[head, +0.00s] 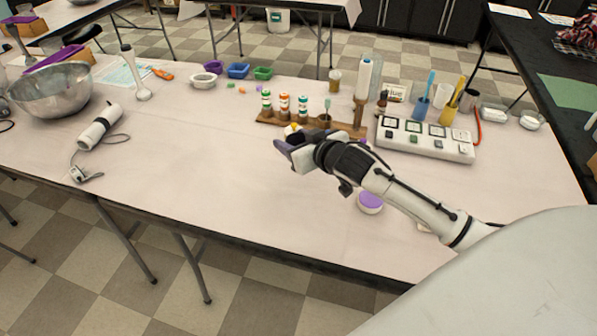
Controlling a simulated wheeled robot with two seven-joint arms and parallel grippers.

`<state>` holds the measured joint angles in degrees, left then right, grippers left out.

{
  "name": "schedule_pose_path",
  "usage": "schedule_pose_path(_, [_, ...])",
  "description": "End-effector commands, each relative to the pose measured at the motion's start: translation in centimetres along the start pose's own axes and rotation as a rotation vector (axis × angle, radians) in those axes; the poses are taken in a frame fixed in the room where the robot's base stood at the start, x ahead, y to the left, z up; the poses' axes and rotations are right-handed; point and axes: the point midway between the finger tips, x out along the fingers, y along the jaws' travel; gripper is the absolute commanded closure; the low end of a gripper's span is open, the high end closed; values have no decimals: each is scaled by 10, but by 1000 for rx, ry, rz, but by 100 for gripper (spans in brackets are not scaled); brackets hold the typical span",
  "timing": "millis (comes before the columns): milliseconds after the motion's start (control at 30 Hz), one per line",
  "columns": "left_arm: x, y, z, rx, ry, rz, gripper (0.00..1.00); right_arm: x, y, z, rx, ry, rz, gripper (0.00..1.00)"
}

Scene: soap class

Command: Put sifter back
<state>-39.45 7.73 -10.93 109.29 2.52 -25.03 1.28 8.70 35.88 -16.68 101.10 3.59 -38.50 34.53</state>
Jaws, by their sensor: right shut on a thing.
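My right gripper (284,149) reaches in from the right over the middle of the table, with its purple-grey fingers pointing left. It is shut on a small white and yellow thing (292,130), which I take for the sifter. Only its top shows above the fingers; the rest is hidden. Just behind is a wooden rack (266,117) holding several small white containers with green and orange bands (284,103). My left gripper is not in view.
A white panel with square pads (425,146), cups with tools (421,106) and a tall wooden-based bottle (364,79) stand to the right. A purple-topped round container (370,202) lies near my forearm. A steel bowl (50,92) and hand blender (99,126) are left. The table's front middle is clear.

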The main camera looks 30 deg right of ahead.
Motion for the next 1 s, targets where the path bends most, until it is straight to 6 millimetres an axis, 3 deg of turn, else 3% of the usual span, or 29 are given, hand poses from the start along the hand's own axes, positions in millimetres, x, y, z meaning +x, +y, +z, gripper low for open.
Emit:
schedule_pose_path(100, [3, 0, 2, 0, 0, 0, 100, 10, -2, 23, 0, -4, -1, 74])
schedule_pose_path(367, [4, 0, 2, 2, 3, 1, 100, 19, -3, 43, 1, -2, -1, 74])
schedule_pose_path(533, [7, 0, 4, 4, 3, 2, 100, 29, -4, 65, 1, -2, 0, 74])
schedule_pose_path(933, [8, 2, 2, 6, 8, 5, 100, 32, -5, 71, 1, 0, -2, 74])
schedule_pose_path(967, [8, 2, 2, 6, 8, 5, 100, 32, -5, 72, 1, 0, -1, 50])
schedule_pose_path(1000, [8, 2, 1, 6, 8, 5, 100, 32, -4, 71, 1, 0, -1, 43])
